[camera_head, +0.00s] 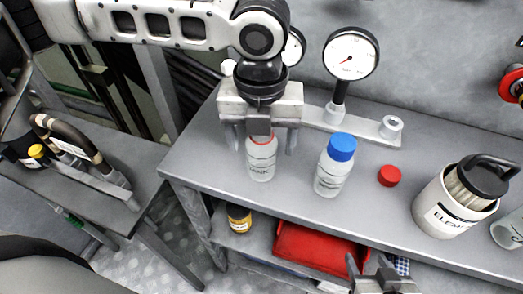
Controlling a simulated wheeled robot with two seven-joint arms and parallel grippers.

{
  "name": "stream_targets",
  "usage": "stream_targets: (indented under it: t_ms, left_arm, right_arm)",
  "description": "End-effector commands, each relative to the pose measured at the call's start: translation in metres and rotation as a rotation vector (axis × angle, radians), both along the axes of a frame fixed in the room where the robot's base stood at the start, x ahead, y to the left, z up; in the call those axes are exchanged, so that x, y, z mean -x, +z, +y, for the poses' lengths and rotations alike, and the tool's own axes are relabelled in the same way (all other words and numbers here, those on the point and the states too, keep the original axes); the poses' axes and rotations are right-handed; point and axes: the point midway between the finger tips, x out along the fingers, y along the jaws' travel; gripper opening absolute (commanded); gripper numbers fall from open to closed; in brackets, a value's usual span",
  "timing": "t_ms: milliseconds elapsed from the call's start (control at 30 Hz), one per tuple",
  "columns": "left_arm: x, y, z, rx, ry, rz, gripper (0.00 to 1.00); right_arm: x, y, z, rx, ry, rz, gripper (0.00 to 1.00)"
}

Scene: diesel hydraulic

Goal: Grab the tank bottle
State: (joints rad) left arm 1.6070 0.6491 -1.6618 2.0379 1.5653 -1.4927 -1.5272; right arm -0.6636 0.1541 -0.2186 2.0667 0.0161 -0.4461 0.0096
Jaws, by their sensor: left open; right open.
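A clear bottle with a red ring at its neck and a dark-lettered label (261,166) stands upright on the grey bench; the lettering is too small to read surely. My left gripper (263,140) is open right above it, pointing down, with one finger on each side of its top. The gripper hides the bottle's mouth, and I cannot tell whether they touch. A second clear bottle with a blue cap (335,166) stands upright to the right. My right gripper (381,271) is open and empty at the bottom edge, in front of the bench.
A red cap (389,176) lies on the bench (330,214). A pressure gauge (351,54) on a metal bar stands behind the bottles. A white container with a filter element (440,215) is at the right. A red item (315,246) and an amber jar (239,218) sit on the lower shelf.

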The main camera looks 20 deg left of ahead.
Motion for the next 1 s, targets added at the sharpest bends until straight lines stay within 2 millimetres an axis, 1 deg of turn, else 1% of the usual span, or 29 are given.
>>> stream_targets:
  t_ms: [33,167,400,433,467,500,567,600,867,1000]
  left_arm:
    - [0.0,-0.008,0.0,-0.001,0.0,0.002,0.74]
    - [0.0,-0.02,0.0,-0.001,0.0,0.001,0.74]
    - [0.0,-0.022,0.0,0.001,0.0,0.0,0.74]
    - [0.0,-0.022,0.0,0.001,0.0,0.0,0.71]
    - [0.0,-0.022,0.0,0.0,0.0,0.0,0.63]
    - [0.0,-0.022,0.0,0.0,0.0,0.0,0.51]
    - [0.0,-0.022,0.0,0.0,0.0,0.0,0.35]
    - [0.0,-0.022,0.0,0.0,0.0,0.0,0.24]
    - [0.0,-0.021,0.0,0.001,0.0,0.0,0.24]
    - [-0.001,-0.017,0.0,0.002,0.001,-0.001,0.24]
  right_arm:
    - [-0.001,0.0,0.0,-0.001,-0.001,-0.002,0.56]
    - [-0.002,0.0,0.001,-0.003,-0.001,-0.004,0.56]
    - [-0.002,-0.001,0.002,-0.005,-0.003,-0.003,0.56]
    - [-0.002,-0.001,0.002,-0.005,-0.003,-0.003,0.56]
    - [-0.002,-0.001,0.002,-0.005,-0.004,-0.002,0.56]
    - [-0.002,-0.001,0.002,-0.005,-0.003,-0.002,0.56]
    - [-0.002,-0.001,0.002,-0.004,-0.003,-0.001,0.56]
    - [-0.002,-0.001,0.002,-0.004,-0.003,-0.001,0.56]
    - [0.001,-0.003,0.002,-0.005,-0.003,0.007,0.56]
    - [0.003,-0.004,0.001,-0.004,-0.004,0.012,0.56]
